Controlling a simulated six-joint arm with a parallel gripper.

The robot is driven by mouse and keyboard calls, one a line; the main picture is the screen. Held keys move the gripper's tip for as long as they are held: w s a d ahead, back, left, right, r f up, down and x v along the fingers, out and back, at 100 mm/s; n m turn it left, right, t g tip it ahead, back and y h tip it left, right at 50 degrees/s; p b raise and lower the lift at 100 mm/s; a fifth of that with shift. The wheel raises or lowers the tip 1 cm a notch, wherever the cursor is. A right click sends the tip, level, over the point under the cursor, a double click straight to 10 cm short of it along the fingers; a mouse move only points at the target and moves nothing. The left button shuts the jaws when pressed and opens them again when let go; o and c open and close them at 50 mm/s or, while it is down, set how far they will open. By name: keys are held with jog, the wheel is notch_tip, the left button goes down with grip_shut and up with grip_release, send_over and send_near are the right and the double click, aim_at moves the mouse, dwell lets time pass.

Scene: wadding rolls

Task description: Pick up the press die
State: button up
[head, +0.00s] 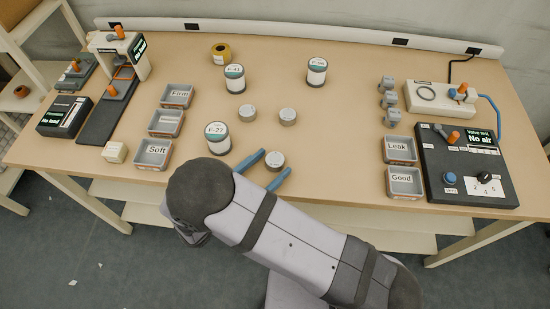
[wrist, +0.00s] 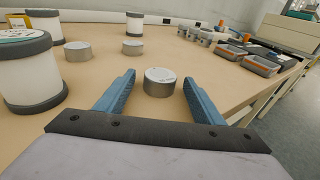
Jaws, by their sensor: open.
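Three short grey metal cylinders with pale labelled tops stand on the table; I cannot read which one is the press die. The nearest cylinder (head: 275,160) stands between the fingertips of my gripper (head: 270,163), or just past them. In the wrist view this cylinder (wrist: 159,84) sits upright between the open blue fingers (wrist: 159,78), with a gap on each side. The other two cylinders, a left one (head: 247,113) and a right one (head: 288,116), stand farther back. They also show in the wrist view, one at left (wrist: 77,52) and one near the middle (wrist: 132,48).
Two more rolls (head: 235,78) (head: 317,72) stand behind. Labelled trays sit left (head: 154,154) and right (head: 404,182). A black valve-test panel (head: 465,172) is far right. The table between cylinders and right trays is clear.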

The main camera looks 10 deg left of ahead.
aim_at(270, 164)
jog(key=shift+w+d+f, duration=0.1)
jog(key=shift+w+d, duration=0.1)
jog(key=shift+w, duration=0.05)
jog(key=shift+c, duration=0.2)
jog(key=c, duration=1.3)
jog(key=shift+c, duration=0.2)
jog(key=shift+r, duration=0.2)
jog(key=shift+r, duration=4.9)
